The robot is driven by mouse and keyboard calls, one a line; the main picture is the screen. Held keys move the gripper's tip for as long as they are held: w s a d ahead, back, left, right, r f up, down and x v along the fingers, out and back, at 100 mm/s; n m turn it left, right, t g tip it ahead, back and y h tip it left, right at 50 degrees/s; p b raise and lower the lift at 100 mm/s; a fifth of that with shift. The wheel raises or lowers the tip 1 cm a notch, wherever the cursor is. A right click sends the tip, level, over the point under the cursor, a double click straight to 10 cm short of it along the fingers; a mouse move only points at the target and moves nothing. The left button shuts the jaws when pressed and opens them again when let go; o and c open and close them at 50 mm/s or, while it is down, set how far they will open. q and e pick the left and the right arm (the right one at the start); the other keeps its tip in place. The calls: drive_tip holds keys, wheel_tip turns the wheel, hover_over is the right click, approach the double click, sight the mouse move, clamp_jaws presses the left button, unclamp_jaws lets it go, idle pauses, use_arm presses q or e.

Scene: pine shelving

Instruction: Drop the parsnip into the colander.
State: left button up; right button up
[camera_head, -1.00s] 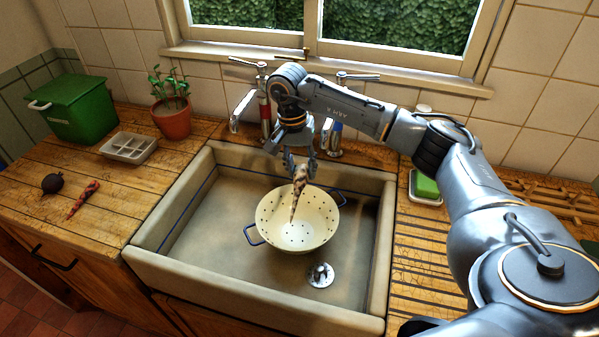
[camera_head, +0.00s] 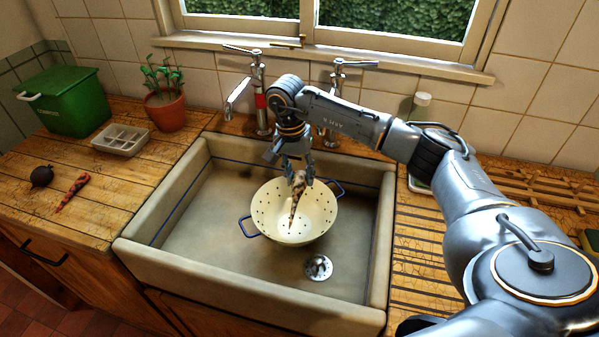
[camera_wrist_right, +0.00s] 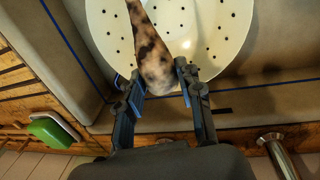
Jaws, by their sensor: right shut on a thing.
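The parsnip (camera_head: 295,203), pale with dark brown mottling, hangs thick end up and tip down. My right gripper (camera_head: 298,180) is shut on its thick end. The right wrist view shows the two fingers (camera_wrist_right: 160,79) on either side of the parsnip (camera_wrist_right: 148,45). The colander (camera_head: 266,213), cream with blue handles and small holes, stands upright in the sink. The parsnip's tip is over or inside the colander's opening; whether it touches the bottom I cannot tell. The colander also shows in the right wrist view (camera_wrist_right: 215,35). My left gripper is not in view.
The sink (camera_head: 190,226) has raised walls and a drain (camera_head: 319,267). Taps (camera_head: 260,95) stand behind my right arm.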

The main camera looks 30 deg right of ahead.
drive_tip(key=o, duration=1.2)
drive_tip(key=shift+o, duration=0.2)
drive_tip(key=shift+r, duration=0.1)
wheel_tip(320, 180, up, 12)
drive_tip(key=w+a, duration=0.1)
drive_tip(key=shift+a+f, duration=0.1)
drive_tip(key=shift+f, duration=0.15)
